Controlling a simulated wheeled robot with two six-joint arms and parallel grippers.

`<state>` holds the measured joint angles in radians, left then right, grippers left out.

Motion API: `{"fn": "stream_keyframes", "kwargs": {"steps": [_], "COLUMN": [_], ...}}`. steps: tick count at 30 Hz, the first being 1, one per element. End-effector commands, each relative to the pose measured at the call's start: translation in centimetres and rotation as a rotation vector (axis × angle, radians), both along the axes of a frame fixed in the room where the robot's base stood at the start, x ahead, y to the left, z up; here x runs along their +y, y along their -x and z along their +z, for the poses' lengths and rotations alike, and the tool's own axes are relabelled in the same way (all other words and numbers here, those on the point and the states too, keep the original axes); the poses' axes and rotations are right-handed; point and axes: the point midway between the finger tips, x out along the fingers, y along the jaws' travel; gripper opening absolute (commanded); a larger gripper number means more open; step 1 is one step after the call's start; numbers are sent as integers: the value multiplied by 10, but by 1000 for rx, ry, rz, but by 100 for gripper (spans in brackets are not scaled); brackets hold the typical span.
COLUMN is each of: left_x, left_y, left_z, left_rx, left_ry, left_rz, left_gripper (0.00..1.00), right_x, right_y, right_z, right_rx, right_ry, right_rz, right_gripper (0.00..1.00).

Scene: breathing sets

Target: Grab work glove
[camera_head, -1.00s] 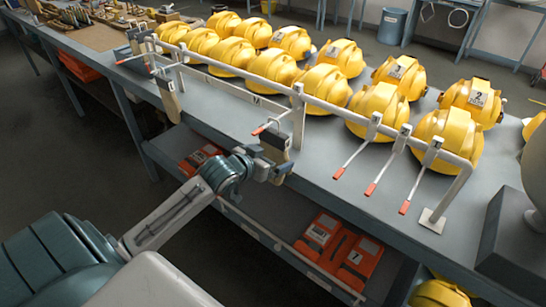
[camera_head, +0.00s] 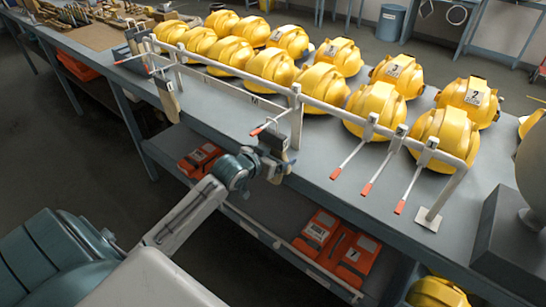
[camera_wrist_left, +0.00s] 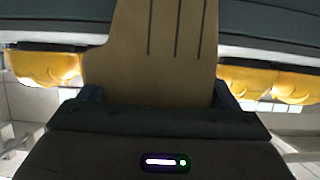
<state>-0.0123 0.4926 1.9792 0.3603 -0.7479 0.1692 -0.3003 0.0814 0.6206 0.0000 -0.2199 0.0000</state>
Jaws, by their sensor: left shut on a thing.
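A tan work glove with a dark cuff (camera_head: 279,144) hangs at the front edge of the workbench, below the white rail. My left gripper (camera_head: 273,160) is at this glove and shut on it. In the left wrist view the tan glove (camera_wrist_left: 150,45), marked with dark lines, rises from between the fingers of my left gripper (camera_wrist_left: 155,103). Whether the glove still hangs from its hook cannot be told. A second tan glove (camera_head: 171,104) hangs further left along the rail. My right gripper is not in view.
Several yellow helmets (camera_head: 325,84) stand behind the white rail (camera_head: 335,110) on the grey bench. Red-tipped hooks (camera_head: 382,163) stick out to the right of the held glove. Orange cases (camera_head: 318,232) lie on the lower shelf. The floor at left is clear.

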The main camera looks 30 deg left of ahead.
Motion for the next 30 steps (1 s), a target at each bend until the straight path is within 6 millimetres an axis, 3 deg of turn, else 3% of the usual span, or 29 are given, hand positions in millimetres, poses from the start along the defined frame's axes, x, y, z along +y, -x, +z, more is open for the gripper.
{"fn": "stream_keyframes", "kwargs": {"steps": [9,20,30], "left_x": [1,5,10], "left_y": [2,63,116], "left_z": [15,13,15], "left_rx": [-2,3,5], "left_ry": [-3,-6,-9], "left_rz": [0,-4,-3], "left_gripper": [60,60,60], "right_x": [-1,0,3], "right_y": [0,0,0], "right_z": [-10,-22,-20], "right_rx": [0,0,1], "right_ry": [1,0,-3], "right_rz": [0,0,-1], "right_gripper": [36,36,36]}}
